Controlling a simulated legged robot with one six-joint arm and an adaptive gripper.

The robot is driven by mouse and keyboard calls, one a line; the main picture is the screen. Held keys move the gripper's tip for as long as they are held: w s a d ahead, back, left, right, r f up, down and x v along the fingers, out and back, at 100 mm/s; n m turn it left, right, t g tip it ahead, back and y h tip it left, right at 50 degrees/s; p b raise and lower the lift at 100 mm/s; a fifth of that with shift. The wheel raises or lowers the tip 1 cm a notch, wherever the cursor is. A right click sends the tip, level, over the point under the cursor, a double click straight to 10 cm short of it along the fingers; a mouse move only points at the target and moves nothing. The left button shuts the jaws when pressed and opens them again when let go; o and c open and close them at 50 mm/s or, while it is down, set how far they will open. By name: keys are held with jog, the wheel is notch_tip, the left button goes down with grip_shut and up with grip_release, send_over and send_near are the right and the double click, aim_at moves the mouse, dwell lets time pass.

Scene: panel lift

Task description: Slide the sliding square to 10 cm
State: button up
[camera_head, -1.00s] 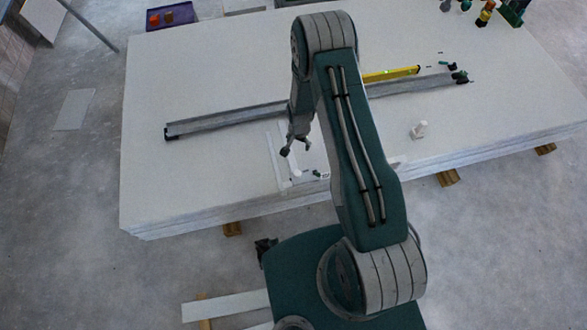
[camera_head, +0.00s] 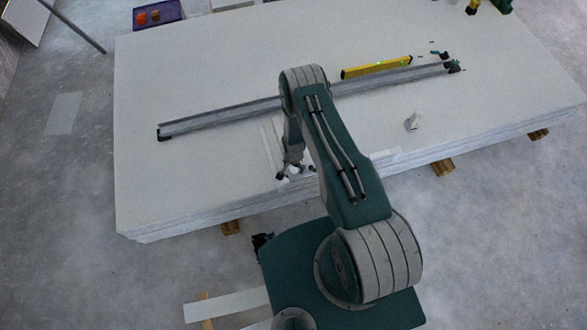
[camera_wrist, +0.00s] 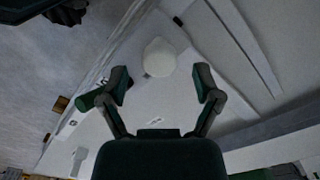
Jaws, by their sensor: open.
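The sliding square appears to be the pale flat piece (camera_head: 268,152) near the front edge of the white panel stack, partly hidden by my arm. In the wrist view a round white knob (camera_wrist: 160,58) sits on a pale base, just beyond and between my fingertips. My gripper (camera_wrist: 163,82) is open around empty space, its fingers on either side of the knob in the picture. I cannot tell its height above the knob. In the head view my gripper (camera_head: 290,172) hangs over the panel's front edge area. No readable 10 cm mark shows.
A long grey rail (camera_head: 215,119) lies across the white panel (camera_head: 190,60), with a yellow level (camera_head: 376,67) behind it. A small white object (camera_head: 413,121) stands to the right. A purple tray (camera_head: 157,14) is at the back left. The panel's left part is clear.

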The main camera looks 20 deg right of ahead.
jog(key=shift+f, duration=1.1)
grip_shut()
jog(key=shift+d, duration=3.35)
grip_release()
